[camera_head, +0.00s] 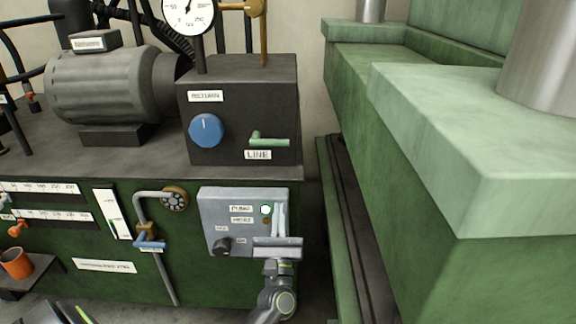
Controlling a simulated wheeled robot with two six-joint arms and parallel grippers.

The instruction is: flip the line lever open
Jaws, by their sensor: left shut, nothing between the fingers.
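The line lever (270,142) is a small green handle on the right part of the front face of a dark block (240,90). Its handle lies level, pointing right from a short upright stub, just above a white LINE label (258,155). My left gripper (279,206) is below the lever, in front of the right part of a grey control box (215,210). Its fingers point up, and it is shut and empty. It appears apart from the lever. My right gripper is not in view.
A blue RETURN knob (206,131) is left of the lever. A gauge (188,14) and brass fitting (256,8) rise above the block. A grey motor (105,85) stands left. Large green machine blocks (480,140) fill the right side, beyond a narrow gap.

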